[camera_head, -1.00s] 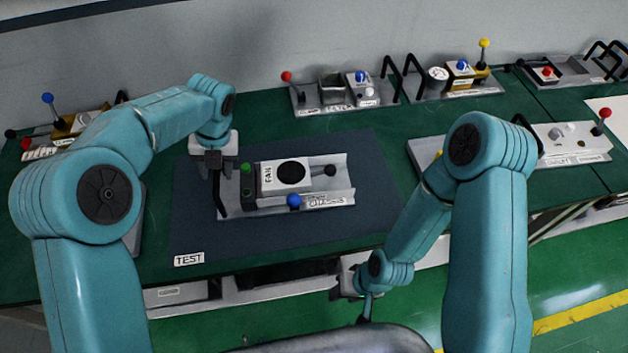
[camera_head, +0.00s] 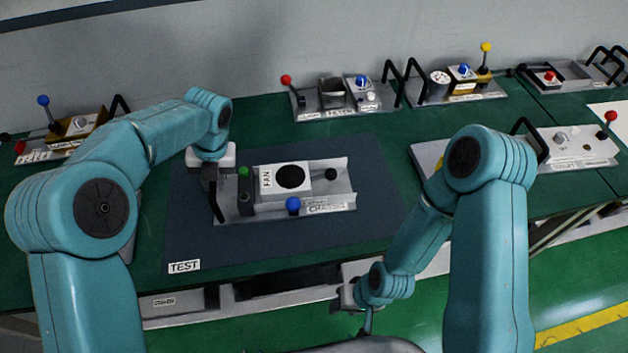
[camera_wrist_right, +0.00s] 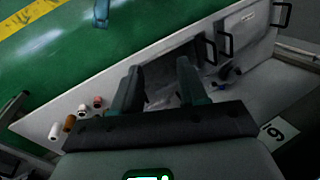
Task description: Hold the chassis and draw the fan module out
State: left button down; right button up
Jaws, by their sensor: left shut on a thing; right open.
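The chassis (camera_head: 343,192) is a grey metal tray lying on the dark mat in the head view. The fan module (camera_head: 300,186), a pale box labelled FAN with a black round opening, sits in it. A green knob (camera_head: 244,171) on a dark block is at its left, and a blue knob (camera_head: 293,205) is at the front. My left gripper (camera_head: 211,181) is shut on the black handle (camera_head: 218,207) at the chassis's left end. My right gripper (camera_head: 347,296) is low in front of the table edge; its two fingers are apart and empty in the wrist view (camera_wrist_right: 160,88).
The dark mat (camera_head: 225,245) has free room in front of the chassis. A TEST label (camera_head: 184,266) lies at its front left. Units with levers and handles stand along the back, including one with a red lever (camera_head: 286,80). A grey plate (camera_head: 430,154) lies to the right.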

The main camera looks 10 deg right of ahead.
dwell(0.9)
jog(key=o, duration=0.3)
jog(key=shift+d, duration=0.1)
jog(key=d+r+m+g+y, duration=0.2)
jog(key=d+r+m, duration=0.3)
jog(key=d+m, duration=0.4)
jog(key=w+d+r+m+t+y, duration=0.1)
jog(key=w+d+r+m+y, duration=0.15)
jog(key=w+r+m, duration=0.35)
jog(key=w+d+r+m+t+y, duration=0.2)
jog(key=d+r+m, duration=0.15)
jog(key=r, duration=0.45)
jog(key=w+a+r+n+t+y, duration=0.1)
jog(key=w+r+t, duration=0.1)
jog(key=w, duration=0.5)
jog(key=w+a+r+t+y, duration=0.1)
jog(key=w+r, duration=0.1)
jog(key=w, duration=0.5)
jog(key=x, duration=1.1)
jog(key=shift+w+a+r, duration=0.15)
jog(key=shift+w+a, duration=0.05)
jog(key=shift+a, duration=0.2)
